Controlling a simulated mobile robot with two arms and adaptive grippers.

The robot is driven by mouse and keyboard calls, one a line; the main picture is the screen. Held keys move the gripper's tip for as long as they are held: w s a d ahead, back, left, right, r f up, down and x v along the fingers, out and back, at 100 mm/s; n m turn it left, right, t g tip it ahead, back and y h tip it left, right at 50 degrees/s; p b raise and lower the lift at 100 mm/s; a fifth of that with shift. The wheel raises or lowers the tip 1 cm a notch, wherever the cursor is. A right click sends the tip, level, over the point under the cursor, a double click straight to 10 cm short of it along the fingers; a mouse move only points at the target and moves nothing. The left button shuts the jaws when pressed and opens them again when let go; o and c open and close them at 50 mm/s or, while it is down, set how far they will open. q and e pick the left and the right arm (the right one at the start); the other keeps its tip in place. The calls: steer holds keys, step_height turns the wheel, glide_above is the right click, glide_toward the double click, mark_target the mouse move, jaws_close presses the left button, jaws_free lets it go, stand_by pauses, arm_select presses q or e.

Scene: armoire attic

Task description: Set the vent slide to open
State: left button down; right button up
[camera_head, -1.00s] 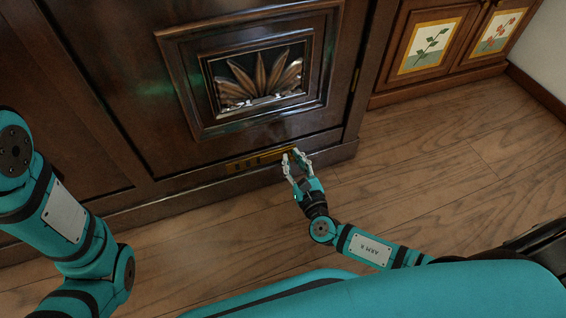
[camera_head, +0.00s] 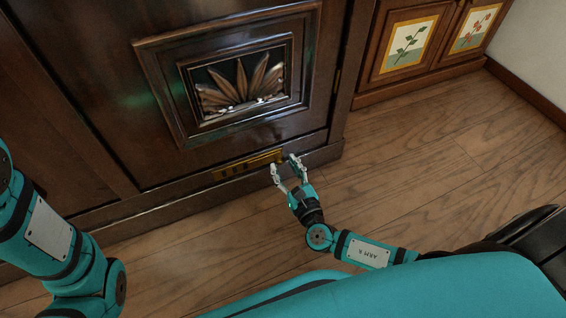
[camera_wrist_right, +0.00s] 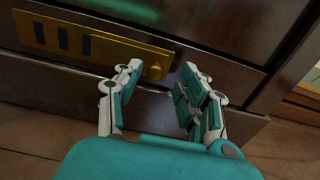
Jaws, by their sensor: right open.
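The vent slide is a brass plate (camera_head: 240,167) low on the front of the dark armoire. In the right wrist view the plate (camera_wrist_right: 105,44) shows several dark slots at its left, and a small raised brass knob (camera_wrist_right: 155,70) near its right end. My right gripper (camera_head: 282,162) is open and empty in front of the plate's right end. In the right wrist view its fingertips (camera_wrist_right: 160,72) stand on either side of the knob; I cannot tell whether they touch it. My left arm shows at the left edge, but its gripper is out of view.
The armoire (camera_head: 110,90) has a carved panel (camera_head: 240,85) above the vent and a plinth below. A smaller cabinet (camera_head: 385,60) with painted flower doors stands at the upper right. The wooden floor (camera_head: 440,150) is clear.

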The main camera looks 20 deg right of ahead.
steer(key=s, duration=0.5)
steer(key=shift+s+d, duration=0.15)
steer(key=shift+s, duration=0.2)
